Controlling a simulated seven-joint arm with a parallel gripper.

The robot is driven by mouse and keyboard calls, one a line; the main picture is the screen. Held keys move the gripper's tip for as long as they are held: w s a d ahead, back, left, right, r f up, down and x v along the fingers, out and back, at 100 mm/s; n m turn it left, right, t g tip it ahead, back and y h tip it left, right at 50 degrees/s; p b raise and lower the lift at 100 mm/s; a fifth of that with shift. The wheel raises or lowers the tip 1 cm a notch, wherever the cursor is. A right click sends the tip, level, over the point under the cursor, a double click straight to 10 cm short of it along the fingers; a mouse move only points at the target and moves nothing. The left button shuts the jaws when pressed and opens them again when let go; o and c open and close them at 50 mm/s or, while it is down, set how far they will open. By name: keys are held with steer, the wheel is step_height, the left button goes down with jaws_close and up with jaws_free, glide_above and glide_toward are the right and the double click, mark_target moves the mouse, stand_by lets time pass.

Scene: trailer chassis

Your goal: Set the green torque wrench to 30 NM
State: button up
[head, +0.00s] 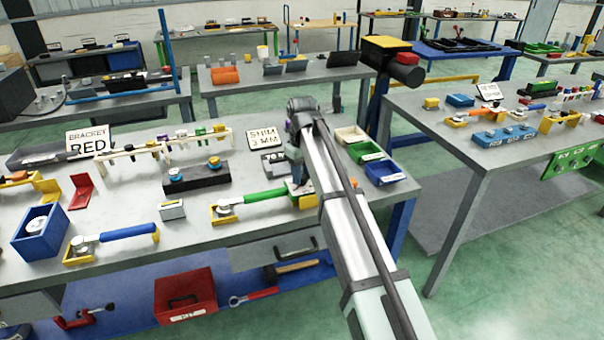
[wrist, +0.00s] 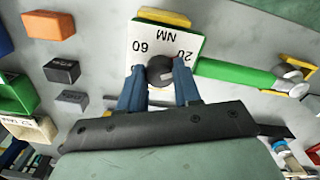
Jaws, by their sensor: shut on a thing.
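The green torque wrench (head: 262,197) lies on the near workbench in yellow holders. Its green handle (wrist: 235,73) runs right from a white scale plate (wrist: 140,42) in the wrist view. The plate carries "NM" and numbers, partly hidden by my fingers. A dark round knob (wrist: 160,67) sits on the plate. My gripper (wrist: 160,80) is shut on the knob, one blue-grey finger on each side. The knob has a small light mark, but I cannot tell which value it points to. In the head view my gripper (head: 297,178) is over the wrench's right end, partly hiding the plate.
A blue-handled wrench (head: 128,232) lies to the left on the same bench. Green (head: 366,152) and blue (head: 385,173) bins stand to the right of my gripper. A black block (head: 195,178) with knobs and a shim sign (head: 266,137) stand behind the wrench.

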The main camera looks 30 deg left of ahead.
steer(key=m, duration=0.5)
steer(key=shift+m, duration=0.4)
steer(key=m, duration=0.5)
steer(key=shift+m, duration=0.4)
steer(key=o, duration=1)
steer(key=shift+o, duration=0.2)
step_height(320, 180, up, 14)
